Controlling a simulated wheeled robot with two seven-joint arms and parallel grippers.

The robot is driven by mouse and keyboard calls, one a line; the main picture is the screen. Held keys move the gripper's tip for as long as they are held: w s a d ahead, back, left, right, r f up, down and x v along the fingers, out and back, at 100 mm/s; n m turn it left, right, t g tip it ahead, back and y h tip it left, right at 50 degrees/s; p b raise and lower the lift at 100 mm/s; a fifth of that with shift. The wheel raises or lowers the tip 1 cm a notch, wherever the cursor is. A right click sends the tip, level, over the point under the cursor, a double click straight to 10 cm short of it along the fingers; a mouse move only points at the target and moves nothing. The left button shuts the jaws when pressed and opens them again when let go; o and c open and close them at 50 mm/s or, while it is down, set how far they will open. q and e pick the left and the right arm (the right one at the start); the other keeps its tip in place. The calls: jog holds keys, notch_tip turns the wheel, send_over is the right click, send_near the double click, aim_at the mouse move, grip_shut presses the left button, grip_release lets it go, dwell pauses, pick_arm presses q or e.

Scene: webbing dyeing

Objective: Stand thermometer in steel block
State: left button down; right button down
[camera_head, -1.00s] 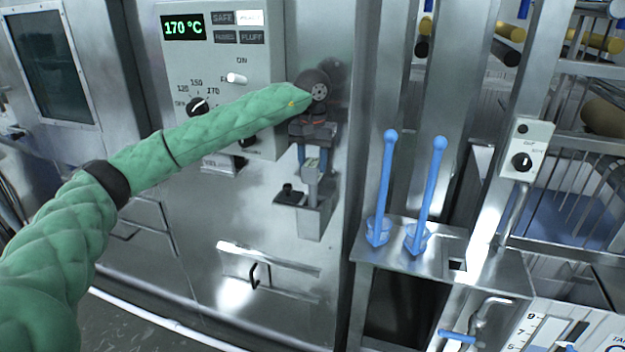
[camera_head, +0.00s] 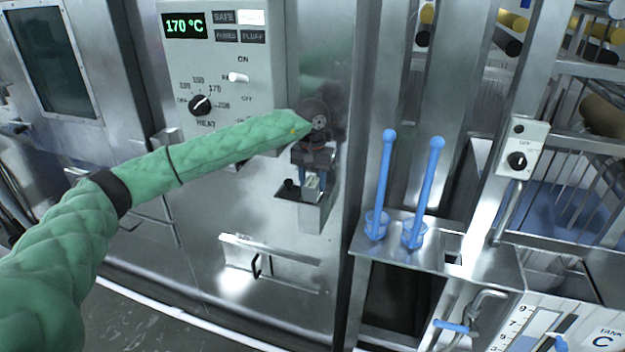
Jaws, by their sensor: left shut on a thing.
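My left gripper (camera_head: 312,181) points down in front of the steel wall, at the end of my green-sleeved arm. Its blue fingers are shut on a small pale object, the thermometer (camera_head: 313,183), of which only the top shows between them. The steel block (camera_head: 312,217) is a small box-like piece on the wall directly below. The fingers are at the block's top edge, and the thermometer looks upright there. Its lower part is hidden, so I cannot tell how deep it sits. My right gripper is not in view.
A control panel (camera_head: 225,70) reading 170 °C is behind my forearm. A drawer-like handle plate (camera_head: 268,262) is below the block. Right of it, two blue rods (camera_head: 384,180) (camera_head: 427,185) stand in blue cups on a steel shelf (camera_head: 480,262).

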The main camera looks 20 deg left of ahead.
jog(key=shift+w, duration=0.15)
pick_arm(q)
jog(key=c, duration=0.8)
grip_release()
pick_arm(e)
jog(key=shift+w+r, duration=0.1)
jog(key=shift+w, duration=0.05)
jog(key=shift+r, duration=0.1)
pick_arm(q)
jog(key=shift+r+b, duration=0.3)
jog(key=shift+b, duration=0.05)
notch_tip(320, 180, up, 4)
jog(key=shift+f+b, duration=0.25)
jog(key=shift+b, duration=0.8)
jog(key=shift+r+b, duration=1.7)
jog(key=shift+r, duration=2.3)
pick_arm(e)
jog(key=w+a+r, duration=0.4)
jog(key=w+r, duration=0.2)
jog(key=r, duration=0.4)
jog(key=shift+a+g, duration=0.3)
